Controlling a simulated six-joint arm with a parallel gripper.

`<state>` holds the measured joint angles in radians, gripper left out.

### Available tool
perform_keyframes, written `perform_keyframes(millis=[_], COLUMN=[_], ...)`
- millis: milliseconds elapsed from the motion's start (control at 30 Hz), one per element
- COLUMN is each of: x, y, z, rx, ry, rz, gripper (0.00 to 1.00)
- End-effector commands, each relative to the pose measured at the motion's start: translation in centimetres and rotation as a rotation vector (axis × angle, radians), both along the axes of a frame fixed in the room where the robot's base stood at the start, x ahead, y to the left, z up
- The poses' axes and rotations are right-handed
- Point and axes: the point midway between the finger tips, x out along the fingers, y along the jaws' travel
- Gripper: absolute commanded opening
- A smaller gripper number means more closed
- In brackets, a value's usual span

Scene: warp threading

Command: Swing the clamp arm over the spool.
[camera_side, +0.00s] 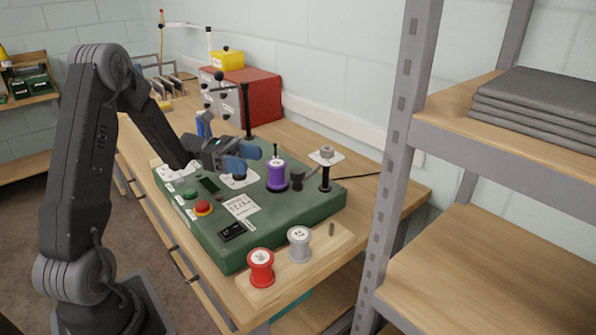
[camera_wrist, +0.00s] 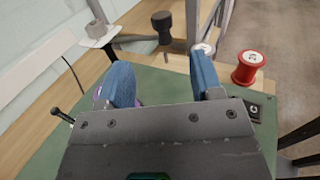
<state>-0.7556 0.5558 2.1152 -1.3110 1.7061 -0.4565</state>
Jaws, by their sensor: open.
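In the wrist view, the black knob (camera_wrist: 162,22) shows beyond and between my blue fingers. My gripper (camera_side: 243,158) is open and empty, left of the spool; it also shows in the wrist view (camera_wrist: 163,80). There, the spool is mostly hidden behind a finger.
The green machine (camera_side: 215,235) has buttons and labels on top. A red spool (camera_side: 261,267) and a grey spool (camera_side: 299,244) stand on a wooden board at its front. A tall black post (camera_side: 246,110) rises behind my gripper. A metal shelf upright (camera_side: 395,140) stands at right.

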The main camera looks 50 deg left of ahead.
Motion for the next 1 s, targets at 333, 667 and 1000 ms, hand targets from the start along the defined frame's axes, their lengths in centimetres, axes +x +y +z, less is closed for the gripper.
perform_keyframes(millis=[333,667,1000], x=[2.8,5.2,5.8], y=[-6.1,-10.9,-11.9], z=[0.0,0.0,0.0], rx=[0.004,0.006,0.006], ry=[0.0,0.0,0.0], rz=[-0.01,-0.007,-0.003], gripper=[0.6,0.6,0.6])
